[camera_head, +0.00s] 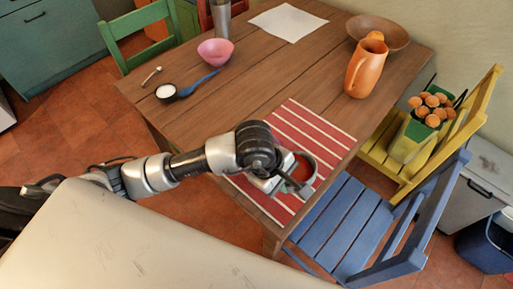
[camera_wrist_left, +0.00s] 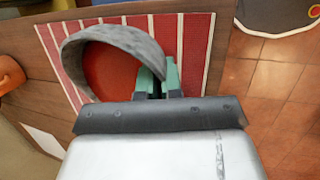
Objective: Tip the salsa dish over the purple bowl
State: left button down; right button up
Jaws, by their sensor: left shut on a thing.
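The salsa dish (camera_head: 309,169) is a small round grey dish with red salsa inside. It is over the red striped mat (camera_head: 318,127) near the table's right edge. My left gripper (camera_head: 290,184) is shut on the dish's rim. In the left wrist view the grey rim (camera_wrist_left: 112,36) curves up to the green fingertips (camera_wrist_left: 159,79), with the red salsa beneath it. I cannot tell how far the dish is above the mat. The pink-purple bowl (camera_head: 215,52) stands upright on the table's far left part, well away from the gripper. My right gripper is not in view.
An orange jug (camera_head: 366,68) and a brown bowl (camera_head: 392,33) are at the right. The table's middle is clear.

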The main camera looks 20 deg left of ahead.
pick_arm(q)
jog(key=shift+w+a+r, duration=0.15)
jog(key=shift+a+r, duration=0.05)
dwell(0.6)
jog(key=shift+w+a+r+g+h+p, duration=0.2)
jog(key=shift+a+r+h+p, duration=0.15)
jog(key=shift+r+h, duration=0.15)
jog(key=shift+w+a+r+g+h+p, duration=0.1)
jog(key=shift+a+r+g+h+p, duration=0.1)
jog(key=shift+a+r+h+p, duration=0.2)
dwell(1.8)
jog(key=shift+d, duration=0.1)
jog(key=shift+s+d+f+y+b, duration=0.15)
jog(key=shift+d+f+y+b, duration=0.1)
jog(key=shift+f+b, duration=0.25)
jog(key=shift+s+d+f+y+b, duration=0.1)
jog(key=shift+d+f+y+b, duration=0.15)
jog(key=shift+f+b, duration=0.2)
jog(key=d+y, duration=0.1)
jog(key=s+d+f+t+y, duration=0.1)
jog(key=shift+d+f+t+y, duration=0.1)
jog(key=shift+d+t+y, duration=0.05)
jog(key=shift+t+y, duration=0.15)
jog(key=shift+d, duration=0.2)
jog(key=shift+s+d+f+y+b, duration=0.15)
jog(key=shift+f+y+b, duration=0.15)
jog(key=shift+y, duration=0.2)
jog(key=shift+d+m+t, duration=0.2)
jog(key=shift+m+t, duration=0.1)
jog(key=shift+a+f, duration=0.1)
